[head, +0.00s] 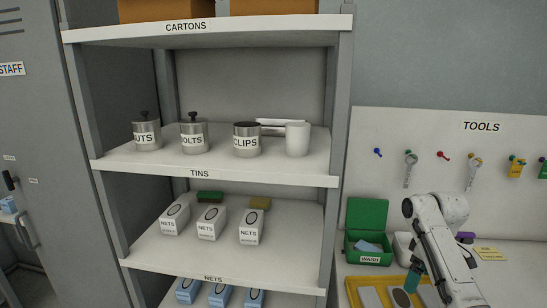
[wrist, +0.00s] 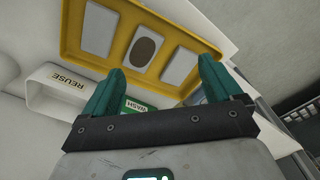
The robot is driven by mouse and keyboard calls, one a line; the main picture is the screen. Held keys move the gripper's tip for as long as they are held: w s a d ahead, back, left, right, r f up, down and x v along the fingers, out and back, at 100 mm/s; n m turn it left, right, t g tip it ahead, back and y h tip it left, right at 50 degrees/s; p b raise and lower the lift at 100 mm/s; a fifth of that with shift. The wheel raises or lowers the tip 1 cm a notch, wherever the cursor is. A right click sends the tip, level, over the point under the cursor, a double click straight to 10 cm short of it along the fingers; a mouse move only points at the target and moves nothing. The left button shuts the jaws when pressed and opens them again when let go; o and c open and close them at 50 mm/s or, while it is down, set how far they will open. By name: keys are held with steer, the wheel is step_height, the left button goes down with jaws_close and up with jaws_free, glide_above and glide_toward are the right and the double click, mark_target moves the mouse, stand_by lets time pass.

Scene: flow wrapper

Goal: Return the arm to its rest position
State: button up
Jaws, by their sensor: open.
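My arm (head: 440,240) is folded at the right of the head view, white with dark parts, in front of the bench under the tools board. My gripper (wrist: 162,68) shows in the wrist view with its two teal fingers wide apart and nothing between them. In the head view a teal finger (head: 413,278) points down near the yellow tray (head: 352,283). In the wrist view the yellow tray (wrist: 73,38) lies beyond the fingertips, with pale panels and a dark oval in it. Part of the tray is hidden behind my arm in the head view.
A green open box labelled WASH (head: 368,258) stands left of my arm. The shelf unit (head: 215,182) at left holds tins, net boxes and cartons. Tools hang on the board (head: 415,130).

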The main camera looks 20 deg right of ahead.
steer(key=s+a+f, duration=0.3)
steer(key=a+f, duration=0.4)
steer(key=a, duration=0.4)
steer(key=s+a+f, duration=0.3)
steer(key=a+f, duration=0.3)
steer(key=a, duration=0.5)
steer(key=s+a+f+m, duration=0.2)
steer(key=s+a+f, duration=0.1)
steer(key=s+a, duration=0.5)
steer(key=s+r+m, duration=0.1)
steer(key=s, duration=1.3)
steer(key=shift+s+r+h, duration=0.35)
steer(key=shift+r+h, duration=0.05)
steer(key=shift+c, duration=0.2)
